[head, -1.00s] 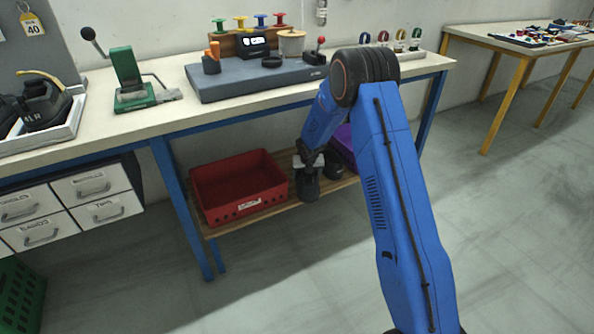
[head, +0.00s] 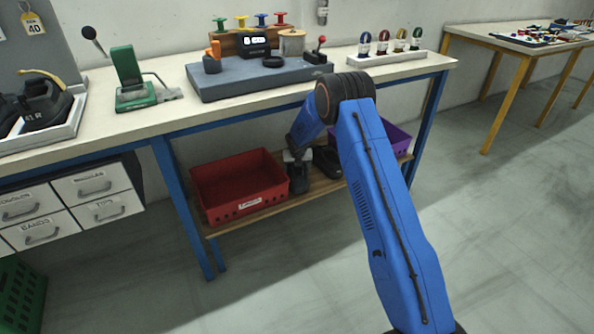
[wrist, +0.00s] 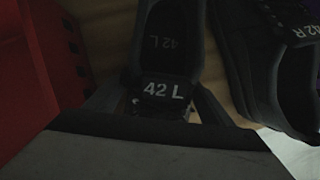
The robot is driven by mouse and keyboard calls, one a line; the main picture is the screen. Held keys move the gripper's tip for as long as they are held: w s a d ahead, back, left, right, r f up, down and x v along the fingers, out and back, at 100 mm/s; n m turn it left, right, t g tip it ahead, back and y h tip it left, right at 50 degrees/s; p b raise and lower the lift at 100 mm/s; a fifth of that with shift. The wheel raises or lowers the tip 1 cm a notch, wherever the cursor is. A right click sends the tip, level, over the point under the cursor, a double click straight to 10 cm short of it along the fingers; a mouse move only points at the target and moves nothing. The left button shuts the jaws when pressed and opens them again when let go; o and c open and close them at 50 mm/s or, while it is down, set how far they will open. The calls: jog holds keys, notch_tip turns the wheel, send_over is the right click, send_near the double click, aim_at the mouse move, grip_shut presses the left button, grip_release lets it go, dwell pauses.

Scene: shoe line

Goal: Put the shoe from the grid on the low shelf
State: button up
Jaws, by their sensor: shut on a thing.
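My gripper (head: 297,157) is low over the low shelf (head: 245,223), under the workbench. It is shut on a dark shoe (head: 298,181), which it holds upright in the gap just right of the red crate. In the wrist view this shoe (wrist: 168,40) shows the label "42 L", and a gripper finger (wrist: 212,106) shows beside it. A second dark shoe (head: 327,162) stands on the shelf to the right, labelled "42 R" in the wrist view (wrist: 262,60). I cannot tell whether the held shoe's sole touches the shelf.
A red crate (head: 232,206) stands close left of the held shoe. A purple crate (head: 396,138) stands at the shelf's right, partly behind my arm. The bench top (head: 330,87) is above the shelf, and a blue leg (head: 184,205) stands at the left.

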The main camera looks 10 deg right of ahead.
dwell(0.3)
jog(key=o, duration=1.4)
jog(key=shift+v, duration=3.75)
